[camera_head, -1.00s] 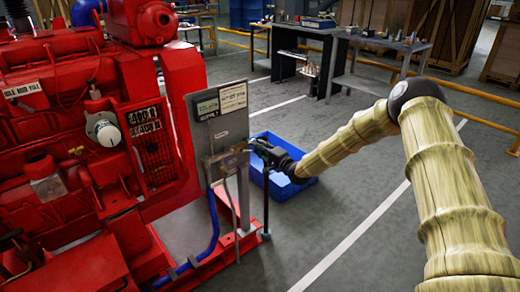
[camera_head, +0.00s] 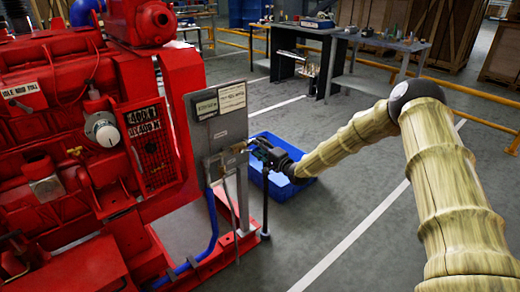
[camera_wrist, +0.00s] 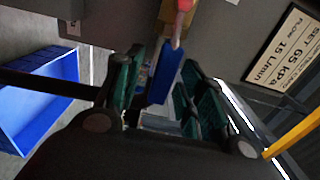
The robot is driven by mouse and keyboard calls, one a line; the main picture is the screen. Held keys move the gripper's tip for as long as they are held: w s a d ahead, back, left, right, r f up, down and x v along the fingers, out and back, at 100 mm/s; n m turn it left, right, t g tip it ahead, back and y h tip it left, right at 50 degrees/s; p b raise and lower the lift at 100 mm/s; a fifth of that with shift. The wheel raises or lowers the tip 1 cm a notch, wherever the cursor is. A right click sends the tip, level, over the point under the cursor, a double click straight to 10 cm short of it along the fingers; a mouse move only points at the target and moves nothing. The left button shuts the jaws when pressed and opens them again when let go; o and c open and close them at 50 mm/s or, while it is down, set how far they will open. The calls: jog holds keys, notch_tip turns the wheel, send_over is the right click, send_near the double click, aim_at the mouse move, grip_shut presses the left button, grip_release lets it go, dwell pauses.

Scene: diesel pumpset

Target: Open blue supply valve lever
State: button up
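The blue valve lever (camera_wrist: 166,72) shows in the wrist view, between the two green-padded fingers of my gripper (camera_wrist: 165,92). The fingers are apart, one on each side of the lever, with a visible gap around its near end. A red part and a brass-coloured fitting (camera_wrist: 176,28) lie just beyond the lever. In the head view my gripper (camera_head: 254,148) is at the right side of the grey panel (camera_head: 221,125), by the small pipe fittings. The lever is too small to make out there. Whether a finger touches it is not clear.
The red engine (camera_head: 80,130) fills the left side. A blue hose (camera_head: 211,225) runs down from the panel to the red base. A blue bin (camera_head: 283,187) stands on the floor behind my gripper. Workbenches (camera_head: 300,38) and yellow rails (camera_head: 460,98) are farther back.

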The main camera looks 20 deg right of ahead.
jog(key=v, duration=1.2)
